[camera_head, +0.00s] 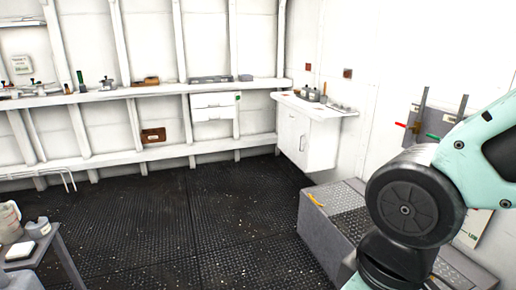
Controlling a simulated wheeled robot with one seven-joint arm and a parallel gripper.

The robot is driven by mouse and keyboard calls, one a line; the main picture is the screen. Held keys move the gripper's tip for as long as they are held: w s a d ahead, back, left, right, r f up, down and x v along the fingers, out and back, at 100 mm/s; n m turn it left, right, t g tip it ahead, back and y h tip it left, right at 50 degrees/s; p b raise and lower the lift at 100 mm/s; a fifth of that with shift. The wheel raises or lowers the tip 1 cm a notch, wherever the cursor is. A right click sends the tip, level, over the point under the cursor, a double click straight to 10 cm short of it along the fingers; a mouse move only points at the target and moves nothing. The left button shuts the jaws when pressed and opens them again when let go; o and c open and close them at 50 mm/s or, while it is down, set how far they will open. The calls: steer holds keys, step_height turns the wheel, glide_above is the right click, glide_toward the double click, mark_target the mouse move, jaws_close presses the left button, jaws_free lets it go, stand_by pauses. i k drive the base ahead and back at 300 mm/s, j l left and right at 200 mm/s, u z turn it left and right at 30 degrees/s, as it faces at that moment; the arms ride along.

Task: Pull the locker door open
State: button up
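A white cabinet (322,148), which appears to be the locker, hangs in the far right corner under a small counter. Its door (293,133) faces left and looks shut. A small dark upright handle (302,143) shows near the door's right edge. My gripper is not in view. Only links of my arm, mint green and dark grey, show at the right edge, well in front of the cabinet.
Grey step-like boxes (320,222) stand on the floor below and in front of the cabinet. White drawers (213,107) hang under the back shelf. A grey table (45,250) stands at lower left. The dark studded floor (170,225) is clear in the middle.

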mark_target(295, 127)
steer(key=i+j+u, duration=0.1)
steer(key=i+u, duration=0.2)
steer(key=i, duration=0.7)
steer(key=i+l+u, duration=0.25)
steer(key=i, duration=0.7)
steer(key=i+z, duration=0.1)
steer(key=i, duration=0.35)
steer(key=i+j+z, duration=0.15)
steer(key=i, duration=0.3)
steer(key=i+z, duration=0.1)
steer(key=i, duration=0.35)
steer(key=i+j+z, duration=0.15)
steer(key=i, duration=0.3)
steer(key=i+j+z, duration=0.15)
steer(key=i+z, duration=0.25)
steer(key=i+j+z, duration=0.35)
steer(key=i, duration=0.15)
